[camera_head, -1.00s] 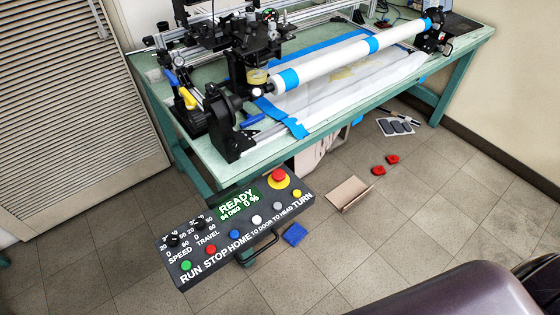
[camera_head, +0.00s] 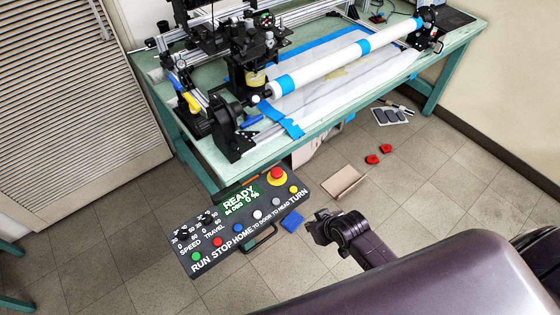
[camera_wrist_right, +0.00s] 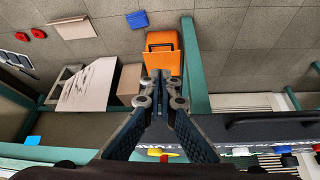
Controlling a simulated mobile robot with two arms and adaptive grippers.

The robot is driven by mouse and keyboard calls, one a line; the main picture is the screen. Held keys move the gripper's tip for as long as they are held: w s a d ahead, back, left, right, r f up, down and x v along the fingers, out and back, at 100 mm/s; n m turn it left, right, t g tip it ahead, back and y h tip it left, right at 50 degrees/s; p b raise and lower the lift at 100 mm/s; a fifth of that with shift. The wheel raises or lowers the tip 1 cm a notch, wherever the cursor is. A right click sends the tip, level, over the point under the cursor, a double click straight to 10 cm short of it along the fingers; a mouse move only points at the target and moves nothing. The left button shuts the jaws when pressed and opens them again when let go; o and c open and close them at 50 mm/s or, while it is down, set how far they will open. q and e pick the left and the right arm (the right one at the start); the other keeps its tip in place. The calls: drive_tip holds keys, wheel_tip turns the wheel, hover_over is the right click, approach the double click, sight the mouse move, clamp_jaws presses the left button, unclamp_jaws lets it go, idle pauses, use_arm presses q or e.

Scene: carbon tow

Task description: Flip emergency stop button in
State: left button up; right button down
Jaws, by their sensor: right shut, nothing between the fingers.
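The emergency stop button (camera_head: 277,174) is a red mushroom knob on a yellow ring, at the far right end of the dark control panel (camera_head: 228,247). The panel sticks out from the table front and its screen reads READY. My right gripper (camera_head: 318,225) is to the right of the panel and apart from the button. Its fingers also show in the wrist view (camera_wrist_right: 160,92), shut and empty. The panel's edge (camera_wrist_right: 260,130) shows at lower right there, with coloured buttons partly cut off. My left gripper is not in view.
The green-framed table (camera_head: 205,165) carries the winding machine and a white roller (camera_head: 325,62). On the floor lie a blue item (camera_head: 292,221), a cardboard piece (camera_head: 343,183) and red parts (camera_head: 372,159). The wrist view shows an orange object (camera_wrist_right: 162,62) beyond the fingertips.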

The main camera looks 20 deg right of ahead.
use_arm(q)
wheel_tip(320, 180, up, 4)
drive_tip(key=p, duration=0.3)
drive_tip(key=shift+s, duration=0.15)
use_arm(e)
drive_tip(key=w+a+r+t+y, duration=0.1)
drive_tip(key=w+r, duration=0.3)
drive_tip(key=r, duration=0.7)
drive_tip(key=w+a+r+n+t, duration=0.1)
drive_tip(key=w+r, duration=0.4)
drive_tip(key=r, duration=0.6)
drive_tip(key=shift+a+r+n+t+y, duration=0.25)
drive_tip(key=shift+a+n+t+y, duration=0.05)
drive_tip(key=shift+a+t+y, duration=0.1)
drive_tip(key=shift+w+f, duration=0.1)
drive_tip(key=shift+w, duration=0.1)
drive_tip(key=p, duration=0.1)
hover_over(275, 170)
drive_tip(key=s, duration=0.3)
drive_tip(key=f, duration=0.6)
drive_tip(key=shift+w+d+f, duration=0.25)
drive_tip(key=shift+d+f, duration=0.15)
wheel_tip(275, 170, down, 2)
drive_tip(key=shift+f, duration=0.15)
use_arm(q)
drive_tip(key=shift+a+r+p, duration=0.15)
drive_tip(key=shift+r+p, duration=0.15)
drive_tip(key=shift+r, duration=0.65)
use_arm(e)
drive_tip(key=shift+f, duration=0.9)
